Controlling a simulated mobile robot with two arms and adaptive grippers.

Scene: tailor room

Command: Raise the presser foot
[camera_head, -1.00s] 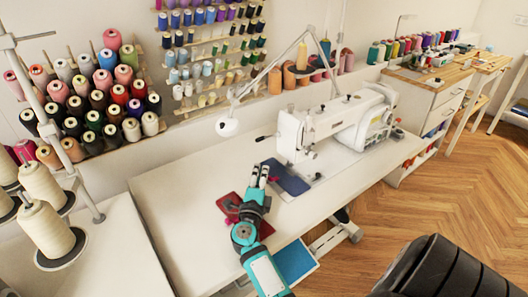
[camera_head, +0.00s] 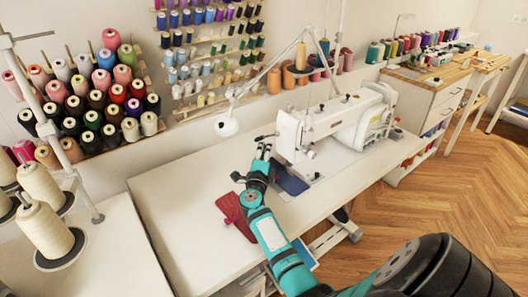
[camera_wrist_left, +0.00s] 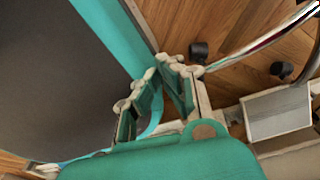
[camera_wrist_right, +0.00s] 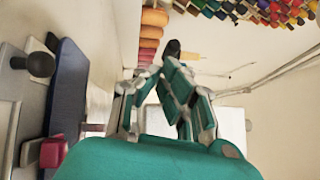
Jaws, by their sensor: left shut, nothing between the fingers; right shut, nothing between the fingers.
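The white sewing machine (camera_head: 322,124) stands on the white table. A thin lever with a dark knob (camera_head: 258,139) sticks out to the left of its head. My right gripper (camera_head: 264,149) is shut and empty, its fingertips close to the knob; I cannot tell whether they touch. The presser foot is too small to make out. In the right wrist view the shut fingers (camera_wrist_right: 160,78) show, with a dark knob-like thing (camera_wrist_right: 172,47) beyond them. My left gripper (camera_wrist_left: 160,76) is shut and empty in the left wrist view and outside the head view.
Thread racks (camera_head: 90,95) line the wall. The left part of the table is clear.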

